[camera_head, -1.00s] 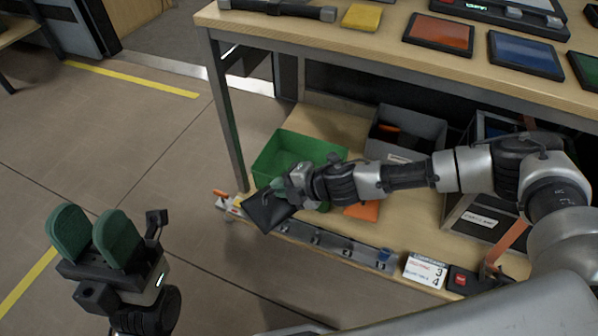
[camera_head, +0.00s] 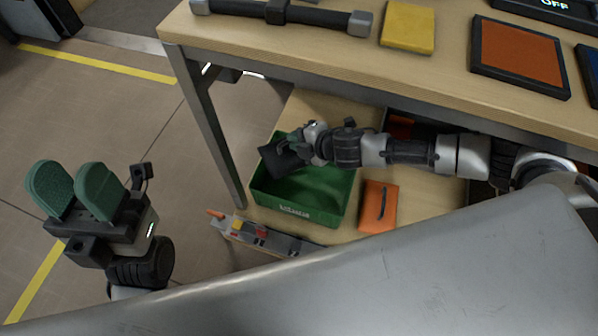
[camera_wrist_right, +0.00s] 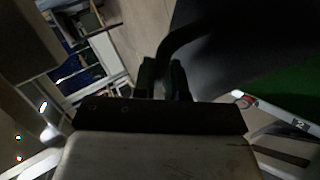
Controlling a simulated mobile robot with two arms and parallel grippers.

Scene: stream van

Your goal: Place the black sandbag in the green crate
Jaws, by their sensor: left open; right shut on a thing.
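The black sandbag (camera_head: 283,160) is held by my right gripper (camera_head: 297,146) above the left back part of the green crate (camera_head: 300,209). The crate stands on the lower shelf under the wooden table. In the right wrist view the gripper (camera_wrist_right: 162,80) is shut on the sandbag's dark strap, and the dark bag (camera_wrist_right: 235,45) fills the upper right. Part of the green crate (camera_wrist_right: 290,90) shows beside it. The bag's underside and any contact with the crate are hidden. My left gripper (camera_head: 75,192) is open and empty over the floor at the left.
An orange bag with a dark handle (camera_head: 378,205) lies on the shelf right of the crate. A narrow tray with small items (camera_head: 262,237) runs along the shelf's front edge. The table leg (camera_head: 212,130) stands just left of the crate. The table top (camera_head: 330,55) overhangs the shelf.

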